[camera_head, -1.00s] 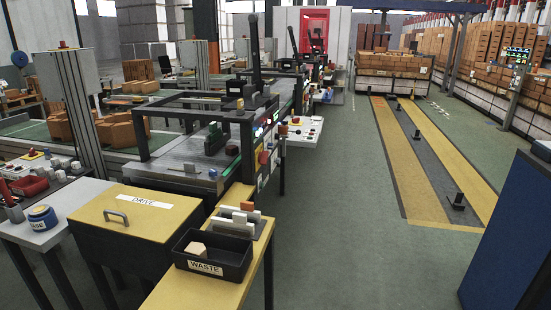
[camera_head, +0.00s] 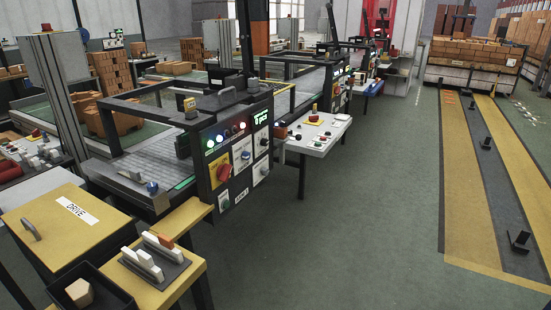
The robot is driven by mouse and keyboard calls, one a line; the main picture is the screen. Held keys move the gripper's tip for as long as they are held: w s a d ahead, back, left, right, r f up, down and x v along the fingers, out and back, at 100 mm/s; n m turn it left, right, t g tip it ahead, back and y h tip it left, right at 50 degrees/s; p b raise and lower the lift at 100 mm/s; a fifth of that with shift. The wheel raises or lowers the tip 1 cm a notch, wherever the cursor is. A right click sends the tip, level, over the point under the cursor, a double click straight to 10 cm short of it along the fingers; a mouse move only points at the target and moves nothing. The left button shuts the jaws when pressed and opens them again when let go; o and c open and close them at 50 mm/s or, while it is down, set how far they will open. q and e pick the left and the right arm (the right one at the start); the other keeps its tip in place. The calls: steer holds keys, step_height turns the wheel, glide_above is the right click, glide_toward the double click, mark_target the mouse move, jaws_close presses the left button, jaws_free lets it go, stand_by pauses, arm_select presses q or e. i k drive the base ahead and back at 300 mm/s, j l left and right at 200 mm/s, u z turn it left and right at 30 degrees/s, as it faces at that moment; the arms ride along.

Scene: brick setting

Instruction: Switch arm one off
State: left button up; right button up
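A black control panel (camera_head: 236,155) stands on the near end of the first machine frame, its face turned towards the right. It bears a red rotary switch (camera_head: 223,172) on a yellow plate, white plates with dark knobs, a lit green display (camera_head: 261,117) and several lit lamps (camera_head: 228,132). A small label (camera_head: 241,195) at its lower edge is too small to read surely. I cannot tell which control belongs to arm one. Further back, a white console (camera_head: 312,133) carries a red button on a yellow base (camera_head: 314,115) and small knobs. Neither of my grippers is in view.
A yellow box marked DRIVE (camera_head: 65,225) stands at lower left. In front are a black bin (camera_head: 95,295) with a block in it and a yellow-topped stand (camera_head: 190,267) holding white and orange pieces. Green floor (camera_head: 370,230) right of the panel is clear.

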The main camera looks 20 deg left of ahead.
mark_target(223, 172)
steer(key=i+l+u, duration=0.15)
steer(key=i, duration=0.3)
steer(key=i+l+u, duration=0.15)
steer(key=i, duration=0.25)
steer(key=i+l+u, duration=0.1)
steer(key=i, duration=0.35)
steer(key=i+l+u, duration=0.15)
steer(key=i, duration=0.25)
steer(key=l, duration=0.1)
